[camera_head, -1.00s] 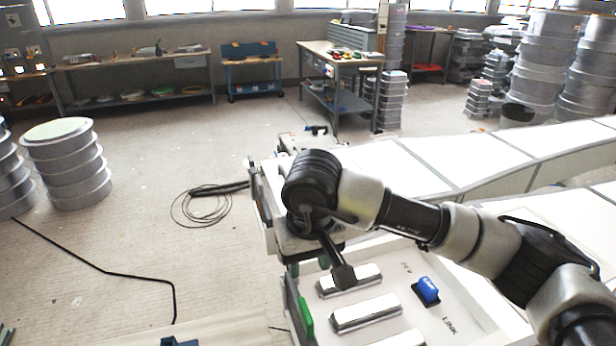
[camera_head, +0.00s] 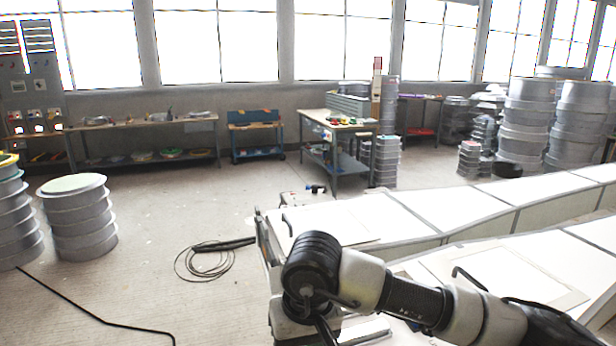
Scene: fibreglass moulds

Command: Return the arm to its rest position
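My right arm comes in from the right and reaches across the lower middle of the head view. Its wrist bends down at the left end, and a dark part of my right gripper (camera_head: 325,332) shows at the bottom edge. Its fingertips are cut off, so I cannot tell whether it is open or holding anything. My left arm and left gripper are not in view.
A long white-topped bench (camera_head: 400,212) runs right, behind and under my arm. A coiled black cable (camera_head: 207,262) lies on the floor. Stacked grey round moulds (camera_head: 78,220) stand left. A workbench (camera_head: 338,128) stands farther back. Open floor lies between.

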